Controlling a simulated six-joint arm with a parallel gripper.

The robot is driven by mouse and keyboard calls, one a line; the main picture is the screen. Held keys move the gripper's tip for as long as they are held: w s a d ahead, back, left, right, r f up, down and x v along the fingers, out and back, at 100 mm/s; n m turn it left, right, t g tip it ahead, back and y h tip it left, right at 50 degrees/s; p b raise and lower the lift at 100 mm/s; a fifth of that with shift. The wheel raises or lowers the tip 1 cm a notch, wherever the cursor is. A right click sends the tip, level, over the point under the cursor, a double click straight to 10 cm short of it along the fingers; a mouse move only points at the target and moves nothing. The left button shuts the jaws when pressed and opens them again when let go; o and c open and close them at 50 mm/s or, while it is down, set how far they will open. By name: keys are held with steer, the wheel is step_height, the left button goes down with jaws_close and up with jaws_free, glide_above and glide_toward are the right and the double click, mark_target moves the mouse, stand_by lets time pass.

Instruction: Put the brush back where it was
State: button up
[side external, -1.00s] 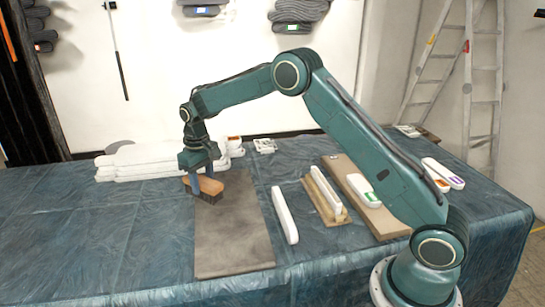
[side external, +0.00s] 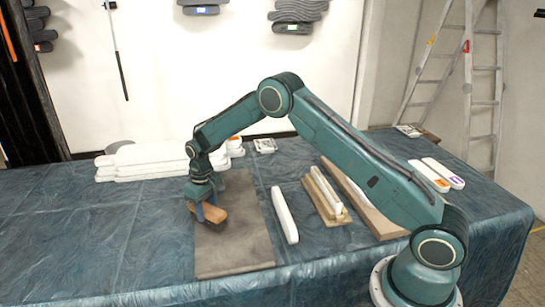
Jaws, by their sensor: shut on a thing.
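The brush (side external: 211,218) has a wooden back and dark bristles pointing down. My gripper (side external: 205,213) is shut on it, fingers on either side of the wooden back. I cannot tell whether the bristles touch the mat.
A white bar (side external: 285,215) lies right of the mat. Further right are a wooden board with pale strips (side external: 326,197) and a longer board (side external: 377,216), partly behind my arm. White slabs (side external: 140,162) are stacked at the back left. The left of the table is clear.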

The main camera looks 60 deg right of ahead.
mark_target(207, 207)
steer(key=shift+f, duration=0.95)
steer(key=o, duration=0.9)
steer(key=shift+f, duration=0.1)
steer(key=shift+o, duration=0.2)
step_height(207, 207, up, 12)
steer(key=shift+r, duration=0.15)
